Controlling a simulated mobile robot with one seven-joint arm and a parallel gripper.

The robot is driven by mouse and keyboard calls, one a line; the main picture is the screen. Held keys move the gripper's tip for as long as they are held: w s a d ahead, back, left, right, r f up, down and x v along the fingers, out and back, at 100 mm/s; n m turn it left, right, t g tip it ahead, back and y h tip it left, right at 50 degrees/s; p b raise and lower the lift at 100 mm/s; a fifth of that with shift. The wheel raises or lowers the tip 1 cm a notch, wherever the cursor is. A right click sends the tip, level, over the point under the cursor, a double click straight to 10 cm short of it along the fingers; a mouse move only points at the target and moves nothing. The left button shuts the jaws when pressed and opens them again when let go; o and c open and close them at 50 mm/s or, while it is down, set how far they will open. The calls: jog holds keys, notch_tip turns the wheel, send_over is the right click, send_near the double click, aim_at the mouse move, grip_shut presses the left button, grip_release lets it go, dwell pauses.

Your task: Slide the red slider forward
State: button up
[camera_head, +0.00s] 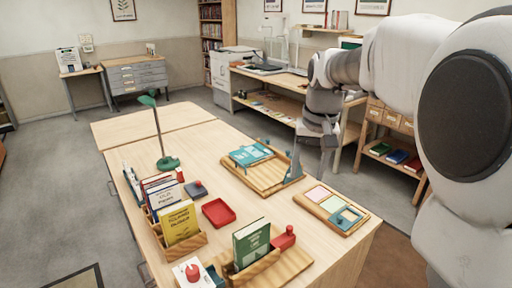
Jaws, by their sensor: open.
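The red slider (283,239), a small red block with a raised knob, sits on a wooden base (292,264) at the front of the table. A green book (251,244) stands upright just left of it on the same base. My gripper (325,168) hangs from the arm near the table's right side, beyond and above the slider and well apart from it. It is open, with nothing visible in it; its fingertips are small and partly unclear.
The wooden table (198,142) also bears a green lamp (167,161), a book rack (192,243), a red tray (218,212), a wooden frame with teal pieces (264,181) and a board with coloured tiles (329,207). A white card with a red knob (190,284) is at the front edge.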

jog(key=g+b, duration=0.2)
send_over(289, 227)
notch_tip(289, 227, down, 10)
notch_tip(289, 227, down, 18)
jog(key=shift+d+r+b, duration=0.1)
jog(key=shift+r+b, duration=0.05)
jog(key=shift+b, duration=0.65)
grip_shut()
dwell(0.6)
